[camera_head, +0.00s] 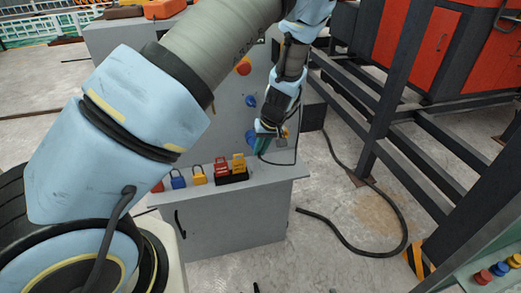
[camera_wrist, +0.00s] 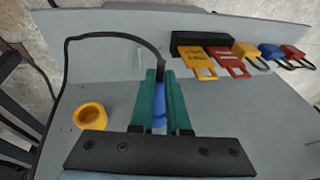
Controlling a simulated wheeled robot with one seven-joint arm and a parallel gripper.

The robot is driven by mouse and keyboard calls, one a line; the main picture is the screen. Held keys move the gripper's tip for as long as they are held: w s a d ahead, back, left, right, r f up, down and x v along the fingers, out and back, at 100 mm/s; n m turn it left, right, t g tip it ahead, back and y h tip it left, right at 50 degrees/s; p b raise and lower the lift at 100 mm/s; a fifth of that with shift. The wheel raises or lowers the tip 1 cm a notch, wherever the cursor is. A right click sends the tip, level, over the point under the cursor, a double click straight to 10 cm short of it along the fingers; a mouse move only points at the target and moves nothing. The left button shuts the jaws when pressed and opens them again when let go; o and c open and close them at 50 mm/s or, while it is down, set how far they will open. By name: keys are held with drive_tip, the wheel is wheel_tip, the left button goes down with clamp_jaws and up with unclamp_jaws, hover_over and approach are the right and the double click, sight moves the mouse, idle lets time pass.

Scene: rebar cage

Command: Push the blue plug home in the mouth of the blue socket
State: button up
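My gripper (camera_wrist: 160,78) has teal fingers that are closed around the blue plug (camera_wrist: 158,118). A black cable rises from the plug's end and curves off to the left. In the head view my gripper (camera_head: 262,146) is low in front of the grey panel, just above the shelf. A blue round fitting (camera_head: 250,101) sits on the panel above it. Another blue piece (camera_head: 251,136) shows right beside the fingers, partly covered. I cannot tell which is the blue socket's mouth. No blue socket is clear in the wrist view, and the plug's front end is hidden.
A yellow socket (camera_wrist: 90,116) stands beside my fingers. Several padlocks, including a blue one (camera_head: 178,179), and a black block (camera_wrist: 203,43) line the shelf. The black cable (camera_wrist: 64,80) loops beside the panel.

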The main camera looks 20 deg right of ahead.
drive_tip(key=o, duration=0.4)
drive_tip(key=shift+w, duration=0.1)
drive_tip(key=b+v, duration=0.3)
drive_tip(key=v, duration=0.7)
drive_tip(key=shift+r, duration=0.4)
drive_tip(key=w+a+r+g+h, duration=0.1)
drive_tip(key=a, duration=0.8)
drive_tip(key=w+a+r+g, duration=0.1)
drive_tip(key=a+r, duration=0.1)
drive_tip(key=a, duration=0.6)
drive_tip(key=s+a+r, duration=0.1)
drive_tip(key=s+a, duration=0.2)
drive_tip(key=a, duration=0.5)
drive_tip(key=s+a+r+h, duration=0.1)
drive_tip(key=s+a+r, duration=0.1)
drive_tip(key=s+a, duration=0.2)
drive_tip(key=a, duration=0.3)
drive_tip(key=shift+a+r, duration=0.3)
drive_tip(key=shift+a, duration=0.05)
